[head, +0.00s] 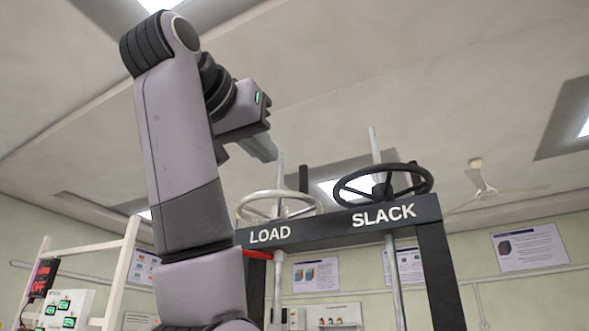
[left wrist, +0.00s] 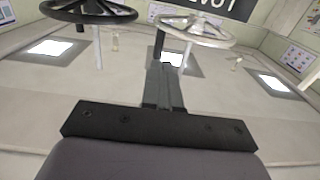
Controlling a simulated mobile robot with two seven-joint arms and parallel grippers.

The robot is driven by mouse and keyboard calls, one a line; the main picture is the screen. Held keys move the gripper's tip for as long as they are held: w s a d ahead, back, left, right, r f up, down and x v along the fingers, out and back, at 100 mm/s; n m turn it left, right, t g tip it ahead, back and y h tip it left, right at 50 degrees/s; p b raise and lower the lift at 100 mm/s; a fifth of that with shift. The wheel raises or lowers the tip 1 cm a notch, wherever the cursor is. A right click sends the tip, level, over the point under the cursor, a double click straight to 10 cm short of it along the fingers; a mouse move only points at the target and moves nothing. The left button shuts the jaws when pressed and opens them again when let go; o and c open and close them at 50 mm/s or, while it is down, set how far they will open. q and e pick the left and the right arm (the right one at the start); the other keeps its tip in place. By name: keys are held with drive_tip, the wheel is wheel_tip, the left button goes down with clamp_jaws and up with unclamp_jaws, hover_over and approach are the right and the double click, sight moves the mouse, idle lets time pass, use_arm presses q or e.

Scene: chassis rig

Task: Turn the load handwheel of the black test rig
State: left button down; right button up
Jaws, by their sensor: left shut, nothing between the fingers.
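The black test rig (head: 335,232) has a crossbeam lettered LOAD and SLACK. The load handwheel (head: 308,212) is pale silver and spoked, above the LOAD lettering, around an upright rod. It also shows in the left wrist view (left wrist: 222,37), beyond the fingertips. The slack handwheel (head: 425,185) is black, to its right; it also shows in the left wrist view (left wrist: 75,18). My left gripper (head: 268,152) is shut and empty, above the load handwheel in the picture and apart from it. Its closed fingers (left wrist: 165,85) point toward the wheel in the left wrist view. My right gripper is not in view.
My left arm fills the head view's left-centre and hides part of the rig's left side. A red part (head: 257,254) sits below LOAD. A pale ladder-like frame (head: 117,272) stands at the left. A ceiling fan (head: 480,180) hangs at the back right.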

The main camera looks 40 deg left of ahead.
sight(303, 186)
use_arm(q)
drive_tip(key=p+x, duration=0.3)
drive_tip(key=x, duration=0.7)
drive_tip(key=shift+w+a, duration=0.1)
drive_tip(key=shift+w, duration=0.25)
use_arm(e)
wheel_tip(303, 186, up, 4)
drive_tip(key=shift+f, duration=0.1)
